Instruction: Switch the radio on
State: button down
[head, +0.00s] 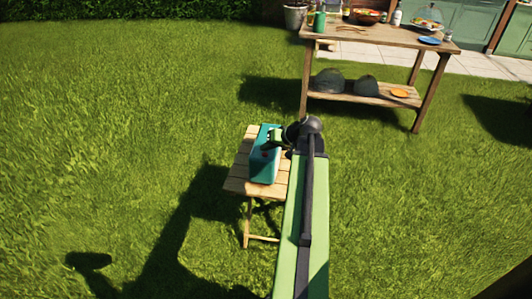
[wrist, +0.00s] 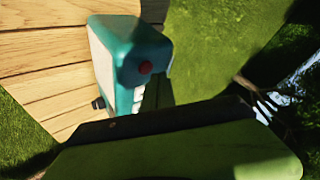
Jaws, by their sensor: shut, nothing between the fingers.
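The teal radio (head: 264,168) stands on a small slatted wooden table in the head view. In the wrist view the radio (wrist: 130,45) shows a pale front, a round red knob or button and a row of white keys. My gripper (head: 272,143) is shut and empty, close over the far part of the radio in the head view. I cannot tell whether it touches the radio. A green and black part of my own arm fills the bottom of the wrist view and hides what lies below the white keys. No lit indicator is visible on the radio.
The small table (head: 238,183) has bare slats left of the radio. A larger wooden table (head: 385,36) with food, dishes and a lower shelf stands behind to the right. A grey pot (head: 294,18) stands by the hedge.

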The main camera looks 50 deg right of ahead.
aim_at(267, 155)
jog(key=shift+f, duration=0.15)
jog(key=shift+s+f+b, duration=0.1)
jog(key=shift+f+b, duration=0.2)
jog(key=shift+b, duration=0.15)
jog(key=shift+f, duration=0.1)
dwell(0.3)
jog(key=shift+r+p, duration=0.45)
jog(key=shift+r, duration=0.1)
notch_tip(267, 155, up, 6)
jog(key=p, duration=0.6)
